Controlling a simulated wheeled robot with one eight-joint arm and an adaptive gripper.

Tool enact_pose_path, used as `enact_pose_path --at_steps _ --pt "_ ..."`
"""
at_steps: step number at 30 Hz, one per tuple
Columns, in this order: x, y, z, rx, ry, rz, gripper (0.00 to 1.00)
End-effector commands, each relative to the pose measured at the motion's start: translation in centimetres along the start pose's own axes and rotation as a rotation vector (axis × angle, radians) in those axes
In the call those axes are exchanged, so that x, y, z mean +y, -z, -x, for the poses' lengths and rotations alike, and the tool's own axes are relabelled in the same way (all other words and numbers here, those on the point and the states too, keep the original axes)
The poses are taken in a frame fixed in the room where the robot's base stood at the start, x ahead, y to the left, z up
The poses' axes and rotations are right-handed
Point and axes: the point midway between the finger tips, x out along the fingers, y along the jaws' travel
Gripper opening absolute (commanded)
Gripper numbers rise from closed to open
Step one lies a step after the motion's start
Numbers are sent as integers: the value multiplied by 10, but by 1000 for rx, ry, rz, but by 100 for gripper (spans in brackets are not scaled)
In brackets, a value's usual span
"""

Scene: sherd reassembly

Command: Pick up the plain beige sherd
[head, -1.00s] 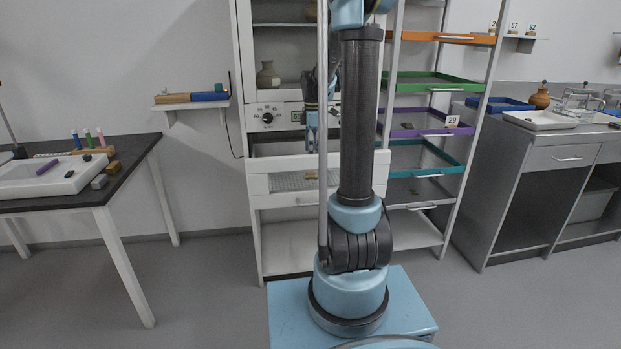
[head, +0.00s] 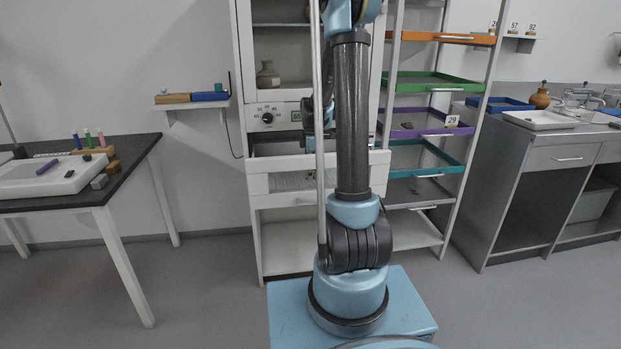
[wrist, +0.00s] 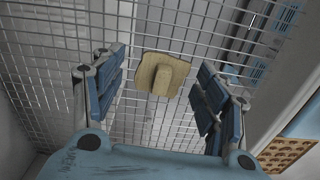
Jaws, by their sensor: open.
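In the wrist view the plain beige sherd (wrist: 171,66) lies on a wire rack, with a raised knob-like part at its middle. My gripper (wrist: 162,80) is open, its blue-padded fingers to the left and right of the sherd in that view. I see a gap between the sherd and each finger, and nothing is held. In the head view my gripper (head: 322,140) is at the opened white drawer, mostly behind my own arm. The sherd is hard to make out there.
The wire rack (wrist: 60,45) sits inside the pulled-out drawer (head: 257,184) of a white cabinet. A drawer wall (wrist: 285,85) stands close to the right in the wrist view. A shelf rack with coloured trays (head: 432,84) is right of the cabinet. A dark table (head: 133,165) stands at left.

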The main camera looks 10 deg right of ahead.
Motion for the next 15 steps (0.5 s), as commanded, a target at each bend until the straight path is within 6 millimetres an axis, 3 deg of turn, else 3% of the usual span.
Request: enact_pose_path --at_steps 7,13,15 --pt "0 0 -1 0 0 0 67" --pt "0 1 -1 0 0 1 22" --pt "0 1 -1 0 0 1 21"
